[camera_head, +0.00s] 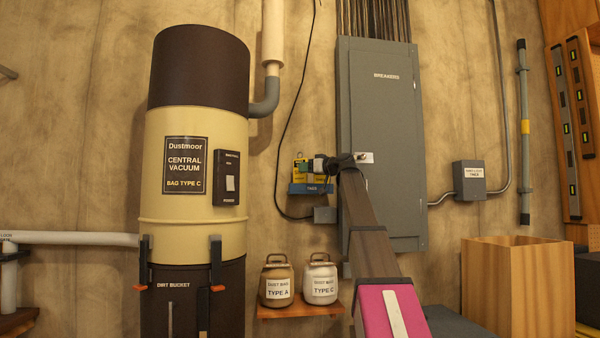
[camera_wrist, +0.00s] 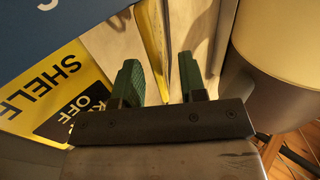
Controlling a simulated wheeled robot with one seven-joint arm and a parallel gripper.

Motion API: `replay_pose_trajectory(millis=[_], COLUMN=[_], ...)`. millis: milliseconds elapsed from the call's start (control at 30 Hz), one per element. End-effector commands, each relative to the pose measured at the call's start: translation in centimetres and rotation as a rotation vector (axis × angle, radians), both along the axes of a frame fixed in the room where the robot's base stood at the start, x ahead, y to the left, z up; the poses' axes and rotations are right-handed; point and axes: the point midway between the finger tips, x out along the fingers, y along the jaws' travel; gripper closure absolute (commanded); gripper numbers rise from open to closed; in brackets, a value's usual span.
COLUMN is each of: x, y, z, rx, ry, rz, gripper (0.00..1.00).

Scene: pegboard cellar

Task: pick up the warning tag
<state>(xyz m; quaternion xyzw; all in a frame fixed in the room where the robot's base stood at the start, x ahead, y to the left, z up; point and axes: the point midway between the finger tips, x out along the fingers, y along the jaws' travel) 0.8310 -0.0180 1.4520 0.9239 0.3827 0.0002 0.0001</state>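A blue holder lettered TAGS (camera_head: 312,188) is on the wall left of the breaker panel, with small yellow tags (camera_head: 299,174) above it. In the wrist view, the blue holder (camera_wrist: 60,18) fills the top left. Below it is a yellow and black tag (camera_wrist: 38,90) with SHELF and OFF readable. A thin yellow piece (camera_wrist: 154,50), seen nearly edge-on, lies ahead between my green fingers. I cannot tell which is the warning tag. My gripper (camera_wrist: 159,76) is open, with no visible contact. In the head view my gripper (camera_head: 331,165) is dark and partly hidden by my arm.
The grey breaker panel (camera_head: 382,130) is right beside my arm. A large vacuum canister (camera_head: 192,235) stands left. Two dust bag jars (camera_head: 277,283) (camera_head: 320,281) sit on a small shelf (camera_head: 300,312) below. A black cable (camera_head: 282,130) hangs near the holder.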

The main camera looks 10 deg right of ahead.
Motion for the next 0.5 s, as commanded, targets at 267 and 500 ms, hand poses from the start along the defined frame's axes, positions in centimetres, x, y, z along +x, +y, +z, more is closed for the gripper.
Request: replay_pose_trajectory(millis=[267, 500], x=[1.3, 1.27], y=[1.19, 1.18], z=[0.0, -0.01], rx=[0.0, 0.0], ry=[0.0, 0.0], rz=[-0.001, 0.0], gripper=[0.62, 1.0])
